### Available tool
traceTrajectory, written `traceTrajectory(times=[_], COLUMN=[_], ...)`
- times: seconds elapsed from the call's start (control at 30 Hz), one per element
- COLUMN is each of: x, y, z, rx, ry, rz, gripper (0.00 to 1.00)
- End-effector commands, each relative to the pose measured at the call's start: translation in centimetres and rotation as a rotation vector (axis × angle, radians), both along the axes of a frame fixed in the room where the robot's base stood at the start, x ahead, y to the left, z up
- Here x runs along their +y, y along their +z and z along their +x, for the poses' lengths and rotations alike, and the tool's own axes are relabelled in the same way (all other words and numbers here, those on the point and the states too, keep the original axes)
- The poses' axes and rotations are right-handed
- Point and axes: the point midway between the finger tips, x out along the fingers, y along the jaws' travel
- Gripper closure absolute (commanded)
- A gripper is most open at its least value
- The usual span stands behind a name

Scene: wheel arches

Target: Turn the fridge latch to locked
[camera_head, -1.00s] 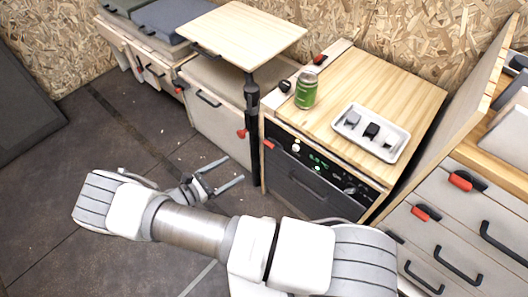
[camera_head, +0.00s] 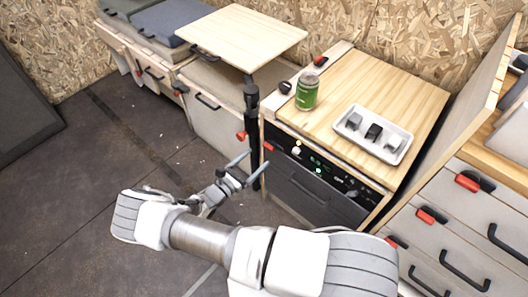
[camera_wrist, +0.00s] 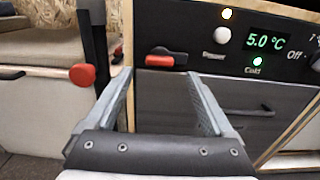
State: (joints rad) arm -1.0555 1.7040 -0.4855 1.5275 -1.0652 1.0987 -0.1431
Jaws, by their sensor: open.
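The fridge (camera_head: 318,188) is the dark-fronted unit under the wooden counter, and its front also fills much of the wrist view (camera_wrist: 250,95). Its red latch (camera_head: 268,146) sits at the upper left of the front. In the wrist view the red latch (camera_wrist: 160,60) lies roughly horizontal on a black base, left of the lit 5.0 °C display (camera_wrist: 266,41). My gripper (camera_head: 256,163) is open and empty in front of the fridge's left edge. In the wrist view my gripper (camera_wrist: 160,76) has its fingers spread to either side of the latch, which shows just beyond the tips. Contact cannot be told.
A black table leg (camera_head: 252,120) stands just left of the fridge, with a red knob (camera_wrist: 82,75) beside it. The small wooden tabletop (camera_head: 242,37) is above. Floor at left is clear.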

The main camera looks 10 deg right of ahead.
Motion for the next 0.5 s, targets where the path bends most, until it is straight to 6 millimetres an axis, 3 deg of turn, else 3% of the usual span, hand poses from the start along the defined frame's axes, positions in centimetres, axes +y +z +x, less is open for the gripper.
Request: traceTrajectory(times=[0.2,0.5], x=[-3.0,-4.3], y=[-0.1,0.0], z=[2.2,3.1], rx=[-0.001,-0.001], ry=[-0.001,0.001], rz=[-0.001,0.001], gripper=[0.12,0.12])
